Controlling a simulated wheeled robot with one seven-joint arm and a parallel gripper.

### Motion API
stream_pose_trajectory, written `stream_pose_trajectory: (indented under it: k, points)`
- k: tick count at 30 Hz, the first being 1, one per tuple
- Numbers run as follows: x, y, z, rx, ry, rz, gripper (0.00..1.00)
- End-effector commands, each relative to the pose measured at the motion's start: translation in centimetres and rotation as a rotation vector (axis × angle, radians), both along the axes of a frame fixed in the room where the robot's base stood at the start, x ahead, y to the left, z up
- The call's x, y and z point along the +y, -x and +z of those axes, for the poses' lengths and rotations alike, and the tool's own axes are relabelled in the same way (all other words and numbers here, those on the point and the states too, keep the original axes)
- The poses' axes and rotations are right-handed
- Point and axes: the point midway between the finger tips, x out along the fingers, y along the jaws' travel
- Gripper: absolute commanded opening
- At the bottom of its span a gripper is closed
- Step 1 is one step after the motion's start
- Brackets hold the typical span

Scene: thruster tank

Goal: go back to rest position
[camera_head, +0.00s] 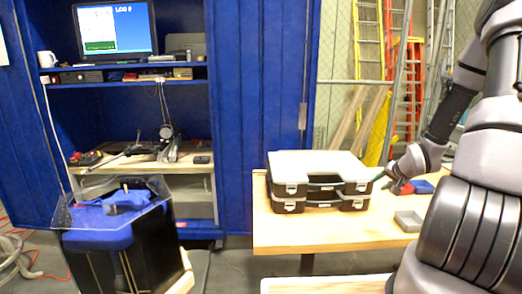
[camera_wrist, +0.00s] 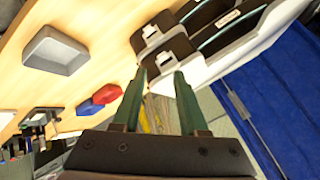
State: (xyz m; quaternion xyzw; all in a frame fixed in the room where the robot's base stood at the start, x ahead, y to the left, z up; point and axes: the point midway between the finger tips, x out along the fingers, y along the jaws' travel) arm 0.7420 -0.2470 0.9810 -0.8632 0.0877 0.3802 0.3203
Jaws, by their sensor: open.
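My gripper (camera_wrist: 160,76) shows in the wrist view with its two dark green fingers apart and nothing between them. In the head view my arm comes in from the right, and my gripper (camera_head: 384,172) hangs over the wooden table (camera_head: 330,232), just right of the black cases. The stacked black cases (camera_head: 318,190) with a pale top lie on the table, and they also show in the wrist view (camera_wrist: 190,40) beyond the fingertips. I cannot tell the exact gap between fingers and cases.
A grey tray (camera_head: 408,221), a red item (camera_head: 402,188) and a blue item (camera_head: 422,186) lie on the table's right part. A black bin (camera_head: 120,245) with a clear lid stands at left before the blue cabinet (camera_head: 262,120). Ladders (camera_head: 402,85) stand behind the table.

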Motion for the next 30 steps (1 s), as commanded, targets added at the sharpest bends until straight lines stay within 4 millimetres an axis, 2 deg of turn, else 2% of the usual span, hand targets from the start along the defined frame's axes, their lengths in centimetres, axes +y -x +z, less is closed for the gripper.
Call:
stream_pose_trajectory:
  k: [1, 8, 14, 21, 27, 30]
  points:
    - [0.3, 0.0, 2.3, 0.016, 0.056, 0.016, 0.42]
    - [1.7, 2.1, 11.1, 0.106, 0.235, 0.031, 0.42]
    - [4.6, 5.6, 18.9, 0.146, 0.316, 0.032, 0.42]
    - [9.6, 12.2, 26.9, 0.156, 0.314, 0.053, 0.42]
    - [14.2, 19.1, 31.6, 0.14, 0.239, 0.117, 0.42]
    - [16.2, 22.4, 33.1, 0.13, 0.189, 0.162, 0.42]
